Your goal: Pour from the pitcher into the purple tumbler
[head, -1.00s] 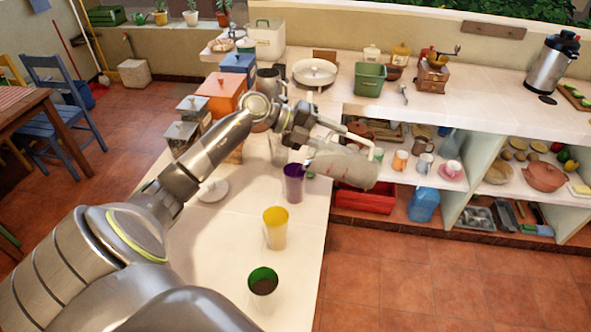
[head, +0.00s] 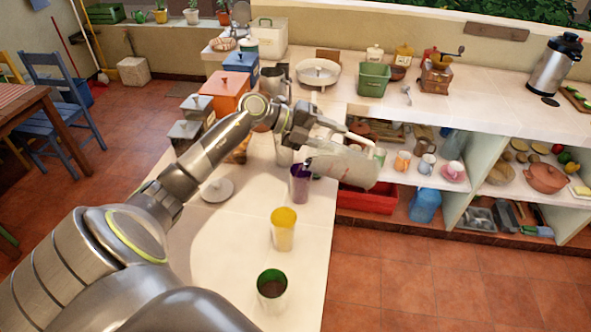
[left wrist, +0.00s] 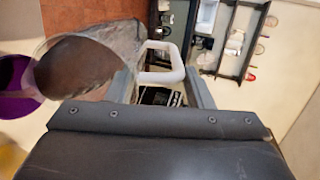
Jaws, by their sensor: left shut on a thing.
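My left gripper (head: 350,132) is shut on the handle of the pitcher (head: 348,167), a clear, greyish vessel. The pitcher is tilted far over, almost on its side, with its mouth facing left. In the left wrist view the pitcher (left wrist: 118,45) holds something dark brown near its mouth, and its pale handle (left wrist: 162,76) is between the fingers. The purple tumbler (head: 300,186) stands upright on the white counter, just below and left of the mouth; it also shows in the left wrist view (left wrist: 14,92). I cannot make out a stream. My right gripper is not in view.
A yellow tumbler (head: 283,230) and a green tumbler (head: 271,290) with dark contents stand nearer on the counter (head: 225,245). A white lid (head: 217,190) lies to the left. Canisters, including an orange one (head: 226,90), stand behind. Shelves with cups are at right.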

